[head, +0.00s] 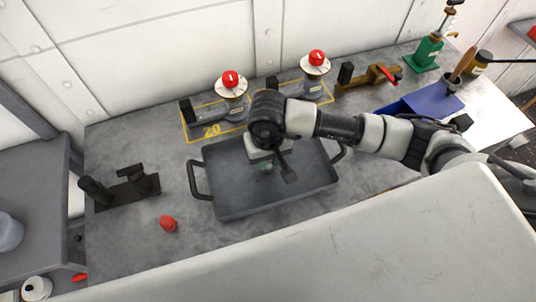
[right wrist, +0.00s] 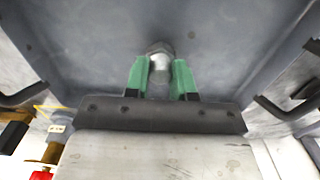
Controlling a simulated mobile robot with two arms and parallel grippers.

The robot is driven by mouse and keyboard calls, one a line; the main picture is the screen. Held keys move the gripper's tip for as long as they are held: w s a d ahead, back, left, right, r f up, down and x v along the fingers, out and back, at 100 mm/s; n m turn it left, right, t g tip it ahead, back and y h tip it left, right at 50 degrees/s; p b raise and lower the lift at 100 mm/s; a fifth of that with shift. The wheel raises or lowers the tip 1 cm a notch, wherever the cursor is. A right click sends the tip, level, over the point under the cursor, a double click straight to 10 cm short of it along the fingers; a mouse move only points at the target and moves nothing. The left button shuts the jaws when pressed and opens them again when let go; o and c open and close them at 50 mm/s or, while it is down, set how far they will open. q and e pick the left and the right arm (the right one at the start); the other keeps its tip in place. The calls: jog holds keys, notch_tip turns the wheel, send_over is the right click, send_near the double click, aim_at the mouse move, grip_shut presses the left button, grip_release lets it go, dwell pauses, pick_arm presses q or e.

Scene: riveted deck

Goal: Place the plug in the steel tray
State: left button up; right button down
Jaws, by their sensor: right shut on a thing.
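The steel tray (head: 235,208) is a dark grey rectangular pan with a handle at each end, standing on the workbench. My right gripper (head: 266,168) points down over the inside of the tray. In the right wrist view its green fingers (right wrist: 160,80) are shut on a small grey metal piece with a rounded end, which looks like the plug (right wrist: 160,54). The tray's floor (right wrist: 90,40) lies behind it; I cannot tell whether the plug touches it. In the head view my wrist hides the plug. My left gripper is not in view.
Two valves with red knobs (head: 230,79) (head: 316,58) stand behind the tray. A red piece (head: 168,224) lies in front left, near a black fixture (head: 127,187). A blue bin (head: 432,103) and a green hand pump (head: 424,54) are at right.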

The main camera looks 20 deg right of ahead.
jog(key=shift+f, duration=0.4)
jog(key=shift+f, duration=0.1)
jog(key=c, duration=0.9)
grip_release()
jog(key=shift+c, duration=0.2)
